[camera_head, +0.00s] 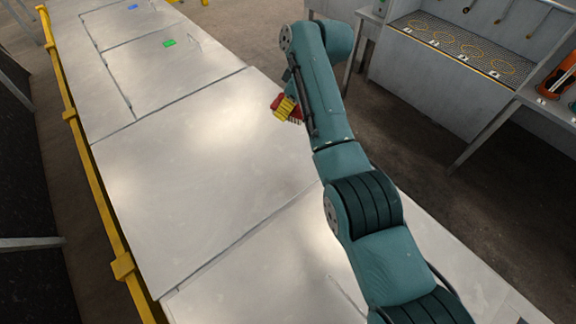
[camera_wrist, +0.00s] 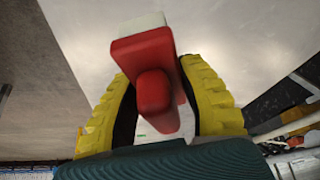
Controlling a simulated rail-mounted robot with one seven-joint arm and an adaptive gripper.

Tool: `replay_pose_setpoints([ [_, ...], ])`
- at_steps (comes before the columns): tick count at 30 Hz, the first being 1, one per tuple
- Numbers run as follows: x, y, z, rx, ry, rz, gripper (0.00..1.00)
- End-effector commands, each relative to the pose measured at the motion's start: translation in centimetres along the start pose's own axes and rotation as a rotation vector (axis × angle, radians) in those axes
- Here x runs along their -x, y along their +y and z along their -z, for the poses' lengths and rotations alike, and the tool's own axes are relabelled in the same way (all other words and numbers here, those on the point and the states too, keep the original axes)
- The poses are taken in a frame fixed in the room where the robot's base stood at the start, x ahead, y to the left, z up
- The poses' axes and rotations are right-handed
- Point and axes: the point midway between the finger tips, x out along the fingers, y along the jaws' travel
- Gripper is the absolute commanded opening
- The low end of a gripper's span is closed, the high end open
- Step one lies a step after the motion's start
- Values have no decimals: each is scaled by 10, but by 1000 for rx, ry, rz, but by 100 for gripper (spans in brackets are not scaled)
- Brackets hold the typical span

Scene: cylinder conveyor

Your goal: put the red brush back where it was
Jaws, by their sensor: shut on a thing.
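My gripper (camera_head: 287,107) has yellow fingers and hangs over the right edge of the long metal table in the head view. In the wrist view, my gripper (camera_wrist: 155,75) is shut around the red brush (camera_wrist: 146,48), with a yellow finger on each side. The brush has a red handle end toward the camera and a whitish block of bristles at its far end. In the head view only bits of the red brush (camera_head: 277,101) show beside the fingers; my arm hides part of that area.
The metal table (camera_head: 180,160) is mostly bare, with a yellow rail (camera_head: 85,175) along its left side. A green piece (camera_head: 169,43) and a blue piece (camera_head: 133,7) lie farther back. A grey workbench (camera_head: 455,45) with marked outlines stands at right, near an orange object (camera_head: 556,82).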

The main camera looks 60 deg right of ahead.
Motion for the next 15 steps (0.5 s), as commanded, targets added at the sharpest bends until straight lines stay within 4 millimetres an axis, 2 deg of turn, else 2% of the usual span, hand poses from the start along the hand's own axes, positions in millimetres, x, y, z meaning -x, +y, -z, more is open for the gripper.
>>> replay_pose_setpoints([
  [1,-26,0,-11,1,3,-3,3],
  [10,-52,0,-23,0,1,-1,3],
  [15,-82,0,-37,0,0,0,3],
])
